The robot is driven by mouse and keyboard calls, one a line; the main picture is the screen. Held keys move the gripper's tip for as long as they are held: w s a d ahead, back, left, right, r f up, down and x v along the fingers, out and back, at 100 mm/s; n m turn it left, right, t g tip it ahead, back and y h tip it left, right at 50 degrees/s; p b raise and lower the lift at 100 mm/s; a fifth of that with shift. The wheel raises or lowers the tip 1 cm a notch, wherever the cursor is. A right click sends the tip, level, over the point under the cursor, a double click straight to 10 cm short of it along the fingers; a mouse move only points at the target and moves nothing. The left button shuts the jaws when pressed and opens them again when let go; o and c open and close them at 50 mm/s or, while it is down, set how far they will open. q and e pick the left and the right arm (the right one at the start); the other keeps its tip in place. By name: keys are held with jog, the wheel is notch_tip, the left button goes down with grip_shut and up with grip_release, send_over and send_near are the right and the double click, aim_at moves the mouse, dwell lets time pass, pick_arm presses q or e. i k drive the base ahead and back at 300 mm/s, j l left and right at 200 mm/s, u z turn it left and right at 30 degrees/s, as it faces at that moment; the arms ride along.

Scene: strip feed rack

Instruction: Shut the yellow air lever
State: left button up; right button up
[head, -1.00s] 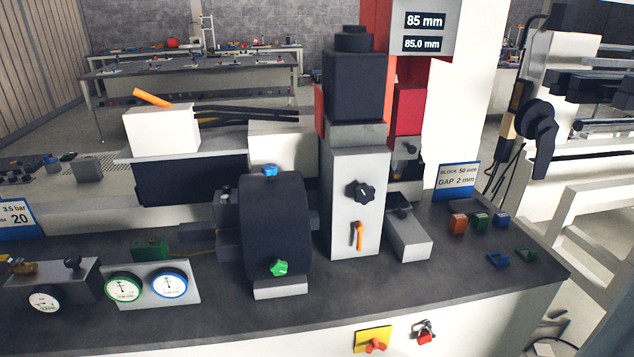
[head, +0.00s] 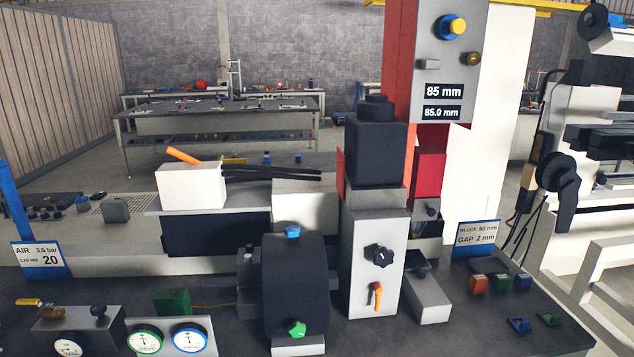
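A yellow lever (head: 29,302) shows at the lower left of the head view. It sits on a brass valve at the left end of a grey block (head: 76,322), under a sign (head: 40,259) reading AIR 3.5 bar. The lever appears to lie roughly level, pointing along the block; its exact angle is too small to tell. Neither of my grippers is in view.
Round gauges (head: 189,337) stand right of the block on the bench. A dark rounded housing (head: 295,275) and a grey column (head: 376,255) with a black knob and orange lever stand mid-bench. Small coloured blocks (head: 501,283) lie at the right.

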aim_at(37, 302)
jog(key=u, duration=1.45)
